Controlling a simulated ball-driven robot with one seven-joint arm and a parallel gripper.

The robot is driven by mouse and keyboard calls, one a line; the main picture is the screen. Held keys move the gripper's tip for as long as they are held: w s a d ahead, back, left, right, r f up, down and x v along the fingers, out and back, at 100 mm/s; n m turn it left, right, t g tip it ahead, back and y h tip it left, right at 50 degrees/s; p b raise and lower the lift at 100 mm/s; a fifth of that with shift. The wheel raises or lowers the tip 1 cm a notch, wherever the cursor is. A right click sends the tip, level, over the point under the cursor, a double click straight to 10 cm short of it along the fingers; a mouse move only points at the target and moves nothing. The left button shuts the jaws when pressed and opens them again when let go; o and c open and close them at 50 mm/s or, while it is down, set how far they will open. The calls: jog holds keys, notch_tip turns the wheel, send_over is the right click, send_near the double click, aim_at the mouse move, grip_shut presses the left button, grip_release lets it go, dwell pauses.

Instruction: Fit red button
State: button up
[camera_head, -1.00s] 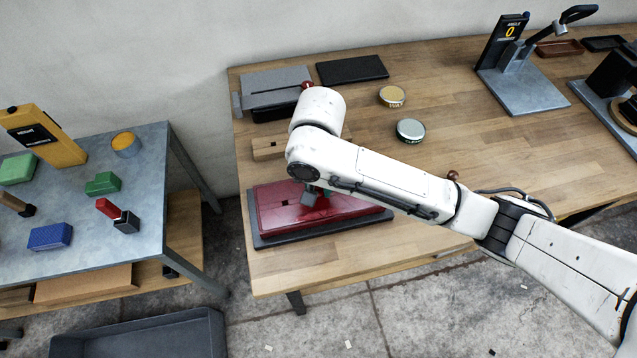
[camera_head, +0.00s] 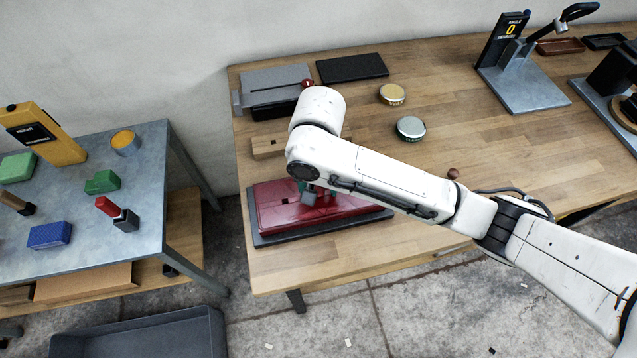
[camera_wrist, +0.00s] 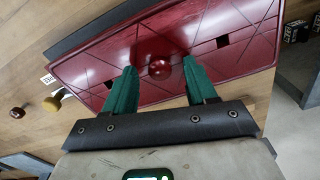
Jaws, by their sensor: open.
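The dark red, round button (camera_wrist: 160,68) sits at the middle of the red padded panel in the wrist view. The panel (camera_wrist: 195,20) has crossing seam lines and two small dark square holes, one on each side of the button. My gripper (camera_wrist: 158,75) is open, with its green fingertips on either side of the button and gaps between. Whether the button is fully seated cannot be told. In the head view the panel (camera_head: 275,212) lies on a dark tray, and my gripper (camera_head: 314,192) is over it, partly hidden by my arm, which also hides the button.
A wooden block (camera_head: 268,147) lies behind the panel. A grey tool with a red knob (camera_head: 307,83), a black pad (camera_head: 352,69) and two round tins (camera_head: 411,128) stand farther back. A brown knob (camera_head: 453,174) is at right. Bare tabletop (camera_head: 290,270) lies in front.

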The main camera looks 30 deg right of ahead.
notch_tip(320, 180, up, 11)
jog(key=p, duration=0.2)
dwell(0.3)
jog(key=shift+f, duration=0.1)
dwell(0.5)
